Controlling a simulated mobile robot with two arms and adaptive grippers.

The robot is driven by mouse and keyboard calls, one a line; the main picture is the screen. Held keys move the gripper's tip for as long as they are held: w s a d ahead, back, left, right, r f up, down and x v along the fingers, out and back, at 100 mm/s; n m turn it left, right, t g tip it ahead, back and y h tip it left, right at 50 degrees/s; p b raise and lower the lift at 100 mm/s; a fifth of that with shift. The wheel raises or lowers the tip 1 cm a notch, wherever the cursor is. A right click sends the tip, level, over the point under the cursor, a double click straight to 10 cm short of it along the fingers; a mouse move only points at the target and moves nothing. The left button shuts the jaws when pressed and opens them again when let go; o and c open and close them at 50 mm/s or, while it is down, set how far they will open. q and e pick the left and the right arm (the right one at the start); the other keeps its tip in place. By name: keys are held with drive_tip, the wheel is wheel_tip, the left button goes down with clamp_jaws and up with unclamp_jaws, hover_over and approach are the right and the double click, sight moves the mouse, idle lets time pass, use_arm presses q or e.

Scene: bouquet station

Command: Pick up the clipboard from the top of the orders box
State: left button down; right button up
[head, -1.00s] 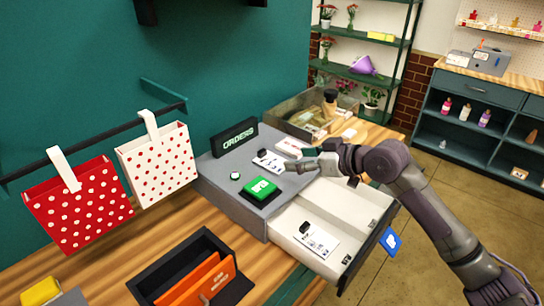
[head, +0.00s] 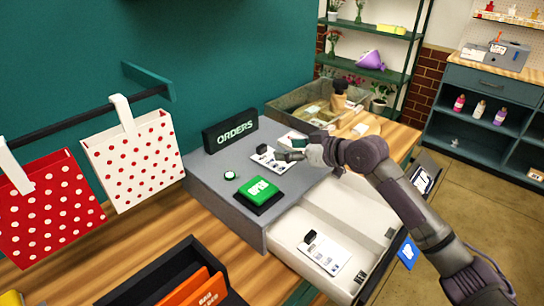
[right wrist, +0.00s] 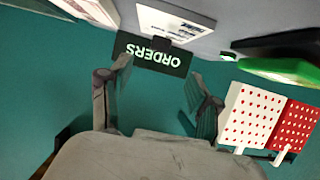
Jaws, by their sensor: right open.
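The clipboard (head: 264,163), a small white board with a black clip, lies on top of the grey orders box (head: 208,168), in front of the black ORDERS sign (head: 232,133). My right gripper (head: 284,156) is at the clipboard's right end, low over the box top; I cannot tell if it touches. In the right wrist view, the gripper (right wrist: 157,88) is open with nothing between its fingers. The clipboard (right wrist: 168,24) shows beyond the fingers at the top, with the sign (right wrist: 155,53) below it. My left gripper is not in view.
A green-topped block (head: 259,191) and a small round button (head: 231,175) sit on the box. The open drawer (head: 300,222) holds another clipped white card (head: 322,255). Dotted bags (head: 135,160) hang at the left. A tray (head: 290,105) stands behind the box.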

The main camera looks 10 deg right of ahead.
sight(264, 147)
drive_tip(key=x, duration=0.3)
drive_tip(key=shift+w+a+f+p, duration=0.1)
drive_tip(key=shift+w+p, duration=0.15)
drive_tip(key=shift+p, duration=0.2)
drive_tip(key=p+x, duration=0.1)
drive_tip(key=x, duration=0.3)
drive_tip(key=shift+w+a+p, duration=0.1)
drive_tip(key=shift+a+p, duration=0.1)
drive_tip(key=shift+p, duration=0.15)
drive_tip(key=shift+w+f, duration=0.1)
drive_tip(key=shift+w, duration=0.05)
drive_tip(key=shift+c, duration=0.8)
clamp_jaws()
